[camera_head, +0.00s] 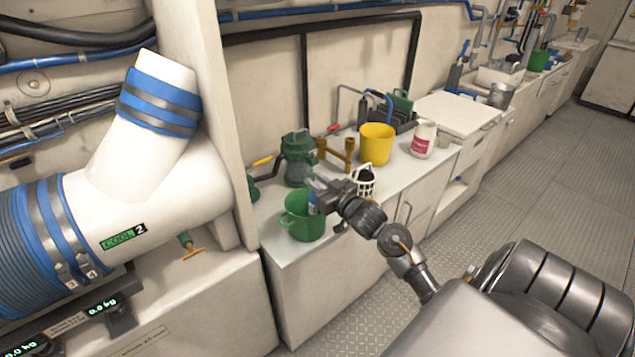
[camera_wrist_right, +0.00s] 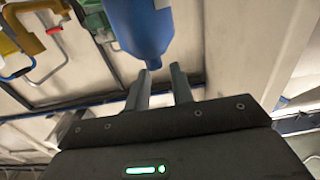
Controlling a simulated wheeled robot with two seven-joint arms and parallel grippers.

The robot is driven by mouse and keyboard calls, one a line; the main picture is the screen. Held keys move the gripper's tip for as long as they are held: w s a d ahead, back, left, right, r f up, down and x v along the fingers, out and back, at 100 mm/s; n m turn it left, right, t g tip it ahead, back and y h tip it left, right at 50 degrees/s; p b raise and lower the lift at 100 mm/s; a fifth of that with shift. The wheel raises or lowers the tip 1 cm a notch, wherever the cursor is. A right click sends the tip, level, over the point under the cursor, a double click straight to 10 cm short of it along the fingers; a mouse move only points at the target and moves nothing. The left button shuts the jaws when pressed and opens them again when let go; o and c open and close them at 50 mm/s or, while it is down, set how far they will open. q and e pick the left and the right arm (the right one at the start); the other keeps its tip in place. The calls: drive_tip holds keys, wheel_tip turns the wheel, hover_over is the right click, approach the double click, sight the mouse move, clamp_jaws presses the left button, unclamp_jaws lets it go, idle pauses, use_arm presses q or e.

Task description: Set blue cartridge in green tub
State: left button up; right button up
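The green tub (camera_head: 303,222) stands on the counter near its left front corner, with a handle on its left side. My right gripper (camera_head: 316,195) is over the tub's rim. The blue cartridge (camera_head: 312,203) shows only as a small blue patch at the gripper. In the right wrist view the cartridge (camera_wrist_right: 140,25) is large, its narrow end between the fingertips of my right gripper (camera_wrist_right: 160,70), which appears shut on it. Its wide end is cut off by the picture edge, so I cannot see whether it touches the tub. My left gripper is not in view.
Behind the tub stands a dark green pump-like housing (camera_head: 297,160). To the right are a white basket (camera_head: 365,185), a brown pipe fitting (camera_head: 337,153), a yellow tub (camera_head: 376,144) and a white bottle (camera_head: 424,139). A large white pipe (camera_head: 150,190) is at the left.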

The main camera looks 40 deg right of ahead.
drive_tip(key=shift+o, duration=1.1)
drive_tip(key=s+b, duration=0.1)
drive_tip(key=s, duration=1.1)
drive_tip(key=shift+a, duration=0.15)
